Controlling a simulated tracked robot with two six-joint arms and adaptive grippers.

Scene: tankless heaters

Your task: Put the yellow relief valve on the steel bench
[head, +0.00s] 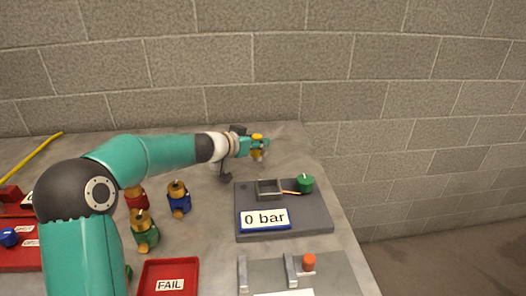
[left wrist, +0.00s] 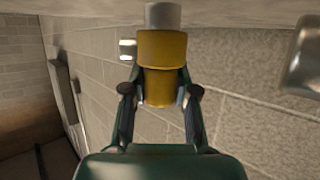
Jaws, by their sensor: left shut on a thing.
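The yellow relief valve (head: 257,143) is held in my left gripper (head: 258,148) near the far right part of the steel bench (head: 215,245). In the left wrist view the valve (left wrist: 161,50) shows a yellow body with a grey end, and the fingers of my left gripper (left wrist: 160,95) are shut on its lower part. The grey end is close to a pale surface at the top of that view; I cannot tell whether they touch. My right gripper does not show.
A block wall (head: 300,75) stands behind.

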